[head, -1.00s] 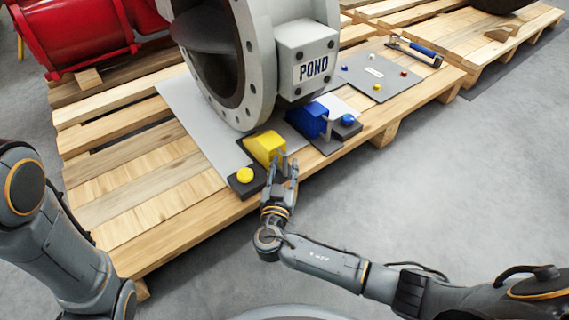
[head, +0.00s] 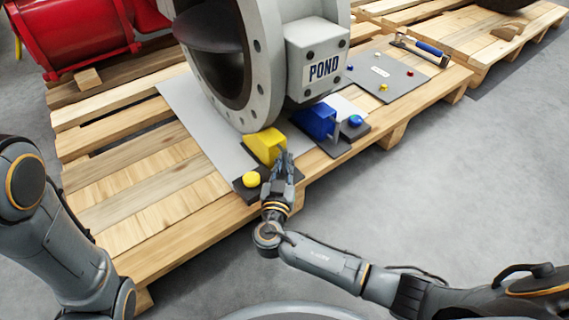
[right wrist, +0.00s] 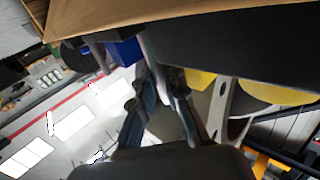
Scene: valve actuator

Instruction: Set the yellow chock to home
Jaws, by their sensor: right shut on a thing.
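The yellow chock (head: 266,145) sits on a dark pad at the foot of the grey valve flange (head: 242,100), close against its lower rim. My right gripper (head: 283,158) is at the chock's near side, its fingers shut on it. The exact part held is hidden behind the fingers. In the right wrist view, yellow surface (right wrist: 195,80) shows right beside the fingers (right wrist: 168,78). A round yellow button (head: 251,179) sits on a dark block left of the gripper. My left gripper is not in view; only its arm shows at the left.
A blue chock (head: 314,121) with a blue button (head: 355,120) stands to the right on its own dark pad. A grey panel (head: 400,80) with small coloured knobs and a blue-handled tool (head: 430,48) lie further right. The wooden pallet (head: 150,215) is bare at front left.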

